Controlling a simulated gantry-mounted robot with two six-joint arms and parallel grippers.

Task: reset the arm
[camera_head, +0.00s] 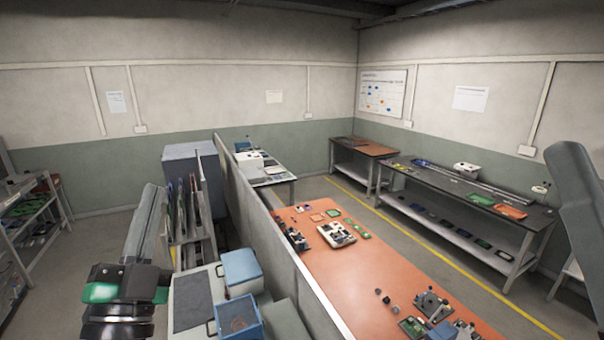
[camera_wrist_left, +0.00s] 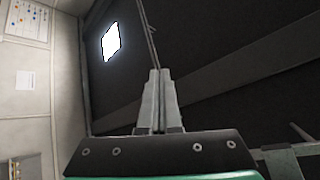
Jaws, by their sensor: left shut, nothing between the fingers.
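My left gripper (camera_wrist_left: 158,76) shows in the left wrist view with its two grey fingers together, shut and empty. In that view it points up toward a dark ceiling with a bright square light, and nothing touches the fingertips. In the head view my left arm with its green band stands at the lower left, raised beside a grey partition; its fingers cannot be made out there. Part of my right arm shows at the right edge of the head view, but its gripper is out of view.
An orange-topped table (camera_head: 355,285) with several small parts stands right of the partition (camera_head: 262,232). Blue bins (camera_head: 240,270) stand close to my left arm. A dark workbench (camera_head: 450,187) runs along the right wall. A shelf rack (camera_head: 38,225) stands far left. Open floor lies between.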

